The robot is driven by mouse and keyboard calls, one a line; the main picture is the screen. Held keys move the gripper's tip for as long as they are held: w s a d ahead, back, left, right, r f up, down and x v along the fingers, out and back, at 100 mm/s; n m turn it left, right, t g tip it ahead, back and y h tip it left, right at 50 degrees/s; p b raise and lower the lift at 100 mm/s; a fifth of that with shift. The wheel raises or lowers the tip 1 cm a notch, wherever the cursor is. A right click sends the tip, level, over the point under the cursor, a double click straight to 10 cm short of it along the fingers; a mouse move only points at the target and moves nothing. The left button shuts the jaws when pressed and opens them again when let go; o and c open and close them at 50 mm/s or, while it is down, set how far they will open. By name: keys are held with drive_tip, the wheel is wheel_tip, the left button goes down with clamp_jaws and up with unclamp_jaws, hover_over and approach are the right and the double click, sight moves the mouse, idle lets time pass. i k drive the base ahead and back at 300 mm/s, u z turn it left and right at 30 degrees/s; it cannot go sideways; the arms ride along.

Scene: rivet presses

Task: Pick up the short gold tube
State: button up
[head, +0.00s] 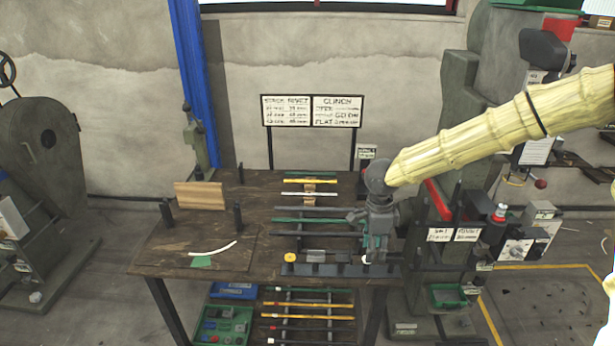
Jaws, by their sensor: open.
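A short gold rod or tube (310,181) lies across the rack at the back of the dark wooden workbench (160,262). A small round gold piece (291,257) sits at the bench's front; I cannot tell whether it is a tube end. My gripper (375,258) points down over the right end of the dark slotted block (330,269) at the bench's front edge. It is open, to the right of the round gold piece and nearer the front than the gold rod. A small white bit shows by its fingertips; what lies between the fingers is unclear.
Other dark, green and white rods lie on the rack behind my gripper. Longer gold rods (308,304) lie on the lower shelf. A curved white strip (213,249) and wooden block (199,195) are at left. A press with a red part (438,200) stands close on the right.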

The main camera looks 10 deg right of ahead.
sight(309, 183)
drive_tip(key=i, duration=1.6)
